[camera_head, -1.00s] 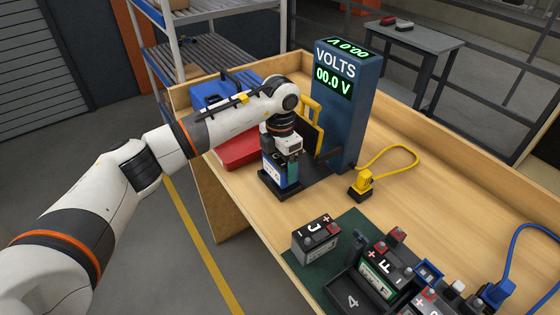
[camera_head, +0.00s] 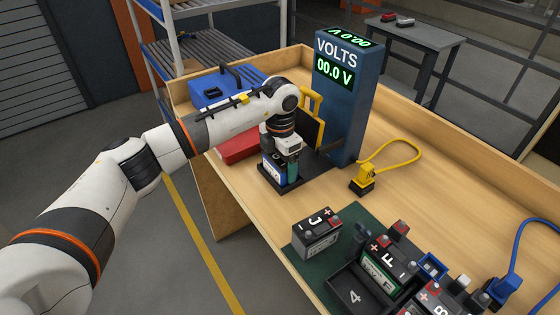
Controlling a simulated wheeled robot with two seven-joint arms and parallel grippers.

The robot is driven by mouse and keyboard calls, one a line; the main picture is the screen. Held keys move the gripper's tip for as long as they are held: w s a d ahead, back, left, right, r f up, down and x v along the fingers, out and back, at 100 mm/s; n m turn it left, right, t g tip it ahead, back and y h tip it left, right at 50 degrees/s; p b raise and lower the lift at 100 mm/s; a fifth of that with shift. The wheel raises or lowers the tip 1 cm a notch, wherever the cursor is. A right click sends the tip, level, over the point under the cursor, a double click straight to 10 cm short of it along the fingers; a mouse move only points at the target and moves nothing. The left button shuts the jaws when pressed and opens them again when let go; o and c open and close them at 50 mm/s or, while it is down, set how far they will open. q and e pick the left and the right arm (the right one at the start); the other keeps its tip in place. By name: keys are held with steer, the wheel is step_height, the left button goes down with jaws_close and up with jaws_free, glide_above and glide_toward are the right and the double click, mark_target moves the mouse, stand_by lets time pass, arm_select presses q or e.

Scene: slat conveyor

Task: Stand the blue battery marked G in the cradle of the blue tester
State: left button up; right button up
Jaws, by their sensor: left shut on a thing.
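The blue tester (camera_head: 343,115) is a tall box with two green displays, the front one reading 00.0 V. Its black cradle base (camera_head: 312,170) reaches out to the left at its foot, with a yellow frame (camera_head: 311,103) above it. My left gripper (camera_head: 284,166) points down at the cradle, shut on a blue battery (camera_head: 272,168) with a pale label. The battery looks upright on or just above the cradle's near left part; its letter and its underside cannot be made out. My right gripper is not in view.
A rack with batteries F (camera_head: 382,262) and B (camera_head: 437,297) and an empty slot 4 (camera_head: 352,295) lies front right. A yellow plug (camera_head: 364,177) lies by the tester. A blue toolbox (camera_head: 215,90) and red box (camera_head: 240,147) stand behind my arm.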

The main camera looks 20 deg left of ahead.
arm_select(q)
steer(key=shift+f, duration=0.15)
steer(key=o, duration=0.9)
steer(key=shift+o, duration=0.8)
step_height(320, 180, up, 12)
steer(key=shift+r+b, duration=0.1)
steer(key=shift+b, duration=1.15)
